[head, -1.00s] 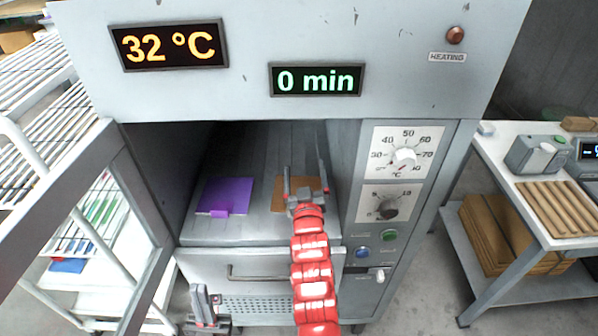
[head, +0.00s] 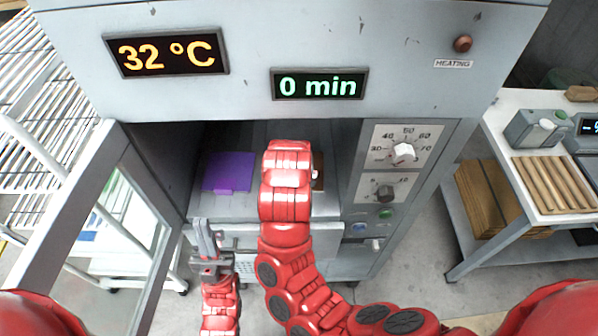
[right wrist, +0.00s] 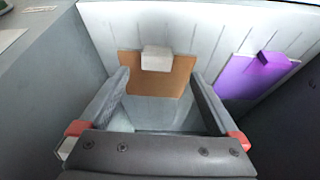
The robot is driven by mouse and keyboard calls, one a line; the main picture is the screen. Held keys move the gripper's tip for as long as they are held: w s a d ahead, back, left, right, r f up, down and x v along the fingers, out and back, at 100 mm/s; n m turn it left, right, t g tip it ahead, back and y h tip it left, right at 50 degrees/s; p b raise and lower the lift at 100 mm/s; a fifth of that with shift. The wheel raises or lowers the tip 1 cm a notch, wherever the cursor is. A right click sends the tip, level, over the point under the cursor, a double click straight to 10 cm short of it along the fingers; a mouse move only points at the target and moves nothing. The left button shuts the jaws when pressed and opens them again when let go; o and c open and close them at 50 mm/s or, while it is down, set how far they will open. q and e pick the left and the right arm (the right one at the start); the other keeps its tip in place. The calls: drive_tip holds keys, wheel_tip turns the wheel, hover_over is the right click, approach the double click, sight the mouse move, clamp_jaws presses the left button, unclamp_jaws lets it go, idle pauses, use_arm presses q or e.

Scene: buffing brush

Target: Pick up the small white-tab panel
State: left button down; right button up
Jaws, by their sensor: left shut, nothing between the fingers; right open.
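The small panel is a brown board with a white tab (right wrist: 157,58). In the right wrist view the brown board (right wrist: 150,82) lies flat in the chamber, tab on its far edge. In the head view only a sliver of the board (head: 318,172) shows; my right arm hides the rest. My right gripper (right wrist: 158,76) is open and empty, its fingertips at either side of the board as seen from the wrist; contact cannot be told. The head view hides this gripper. My left gripper (head: 211,240) is shut and empty, in front of the chamber at lower left.
A purple panel with a purple tab (head: 229,172) lies left of the brown one, and also shows in the right wrist view (right wrist: 245,78). The open oven door (head: 80,190) stands at left. A bench (head: 505,165) with a slatted board is at right.

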drive_tip(key=shift+x, duration=0.95)
drive_tip(key=shift+w+d+f, duration=0.1)
drive_tip(key=p+x, duration=0.2)
drive_tip(key=x, duration=0.1)
drive_tip(key=shift+d+f, duration=0.2)
drive_tip(key=shift+f, duration=0.05)
drive_tip(key=shift+w+f+p, duration=0.2)
drive_tip(key=shift+f+p, duration=0.1)
drive_tip(key=shift+f, duration=0.4)
drive_tip(key=shift+c, duration=0.3)
drive_tip(key=c, duration=1.4)
